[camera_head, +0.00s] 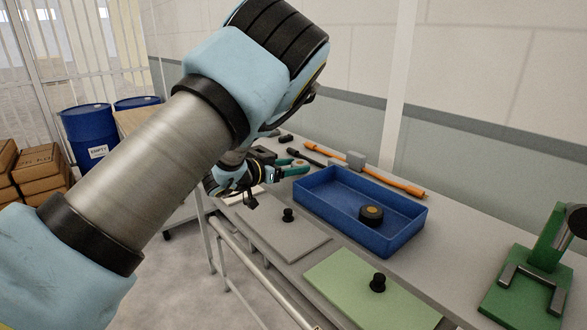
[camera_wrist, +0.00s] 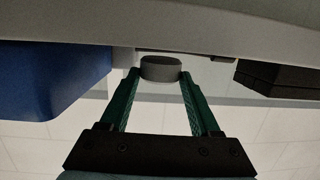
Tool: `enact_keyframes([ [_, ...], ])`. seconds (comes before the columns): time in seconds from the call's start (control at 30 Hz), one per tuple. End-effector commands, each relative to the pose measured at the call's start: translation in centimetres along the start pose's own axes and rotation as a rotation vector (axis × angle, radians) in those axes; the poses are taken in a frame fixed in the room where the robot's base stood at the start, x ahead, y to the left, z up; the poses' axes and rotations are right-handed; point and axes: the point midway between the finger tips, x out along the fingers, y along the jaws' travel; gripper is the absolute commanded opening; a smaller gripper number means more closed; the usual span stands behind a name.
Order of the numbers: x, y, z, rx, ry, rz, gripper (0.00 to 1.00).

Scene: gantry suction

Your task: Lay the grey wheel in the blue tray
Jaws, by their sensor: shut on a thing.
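The grey wheel (camera_wrist: 160,68) is pinched between the green fingertips of my gripper (camera_wrist: 158,78) in the wrist view. In the head view my gripper (camera_head: 293,168) is low at the table, just beyond the left end of the blue tray (camera_head: 330,213), and the wheel is small and partly hidden there. The wheel is outside the tray, close to the table top; I cannot tell whether it touches it. The tray also shows at the left of the wrist view (camera_wrist: 50,80). A dark wheel with a yellowish centre (camera_head: 371,215) lies inside the tray, towards its right end.
An orange bar (camera_head: 395,182) with a grey block (camera_head: 356,159) lies behind the tray. A grey plate (camera_head: 275,240) and a green plate (camera_head: 350,290), each with a black knob, lie in front. A green fixture (camera_head: 530,272) stands right. A black block (camera_wrist: 280,78) is near my gripper.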

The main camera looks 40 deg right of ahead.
Motion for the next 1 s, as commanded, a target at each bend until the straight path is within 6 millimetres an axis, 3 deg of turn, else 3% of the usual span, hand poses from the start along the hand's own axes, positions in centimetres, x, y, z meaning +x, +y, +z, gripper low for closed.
enact_keyframes([
  [0.13, 0.2, 0.0, 1.2, 0.001, 0.0, 0.0, 0.0],
  [0.5, 0.3, 0.0, 1.6, 0.0, 0.002, -0.001, 0.0],
  [0.53, 0.3, 0.0, 1.6, 0.0, 0.001, -0.001, 0.64],
  [0.8, 0.3, 0.0, 1.6, 0.0, 0.001, 0.0, 0.93],
  [1.0, 0.3, 0.0, 1.5, 0.0, 0.001, 0.0, 0.93],
])
